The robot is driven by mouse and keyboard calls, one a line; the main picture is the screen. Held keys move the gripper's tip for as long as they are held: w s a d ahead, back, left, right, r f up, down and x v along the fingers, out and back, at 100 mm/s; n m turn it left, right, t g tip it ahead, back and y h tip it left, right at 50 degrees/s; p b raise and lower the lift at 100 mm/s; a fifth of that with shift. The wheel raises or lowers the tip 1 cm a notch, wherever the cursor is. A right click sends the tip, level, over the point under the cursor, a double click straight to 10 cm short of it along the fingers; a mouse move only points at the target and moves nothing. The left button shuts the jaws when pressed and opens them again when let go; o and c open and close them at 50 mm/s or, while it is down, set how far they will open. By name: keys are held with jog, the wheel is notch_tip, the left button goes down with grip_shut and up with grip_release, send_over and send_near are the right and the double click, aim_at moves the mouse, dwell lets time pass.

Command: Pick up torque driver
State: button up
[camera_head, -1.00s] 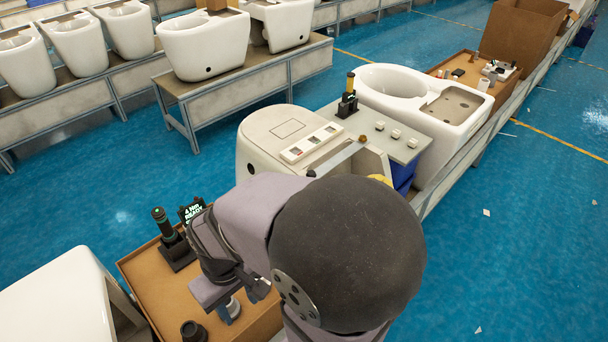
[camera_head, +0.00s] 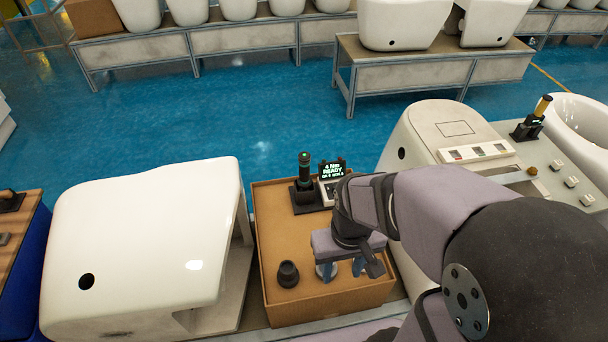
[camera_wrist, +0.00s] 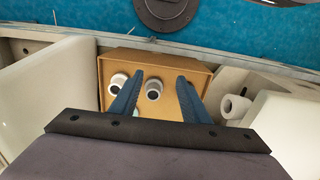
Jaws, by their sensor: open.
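A dark torque driver (camera_head: 304,172) stands upright in a black holder at the back left of a brown box-like stand (camera_head: 275,215). A small display (camera_head: 332,172) beside it reads "4 Nm READY". My gripper (camera_head: 345,270) is open over the front part of the brown stand, nearer the camera than the driver. In the wrist view my gripper (camera_wrist: 160,82) has its two blue fingers apart, with a white cylinder with a dark top (camera_wrist: 153,90) seen between them. I cannot tell how far below it is. The driver is not clearly seen in the wrist view.
A black cup-like part (camera_head: 288,274) sits left of my gripper. A white toilet body (camera_head: 150,240) stands left of the stand, another (camera_head: 440,120) right of it. A yellow-handled tool (camera_head: 541,108) stands further right. Blue floor (camera_head: 250,120) lies behind.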

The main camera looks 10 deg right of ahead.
jog(key=shift+c, duration=0.9)
jog(key=m+t+h+b, duration=0.2)
jog(key=t+b, duration=1.2)
jog(key=b, duration=0.5)
send_near(304, 181)
jog(key=w+f, duration=0.2)
jog(key=w, duration=0.1)
jog(key=w+f, duration=0.1)
jog(key=w, duration=0.1)
jog(key=shift+w+a+f, duration=0.15)
jog(key=shift+w+f, duration=0.1)
jog(key=t+b, duration=0.1)
jog(key=w+t+h+b, duration=0.1)
jog(key=b, duration=0.1)
jog(key=shift+w+d+t+h, duration=0.25)
jog(key=shift+d+t+h, duration=0.05)
jog(key=shift+d, duration=0.1)
jog(key=shift+w+d+r+m+t+b, duration=0.15)
jog(key=shift+w+m+t+b, duration=0.15)
jog(key=shift+t+b, duration=0.25)
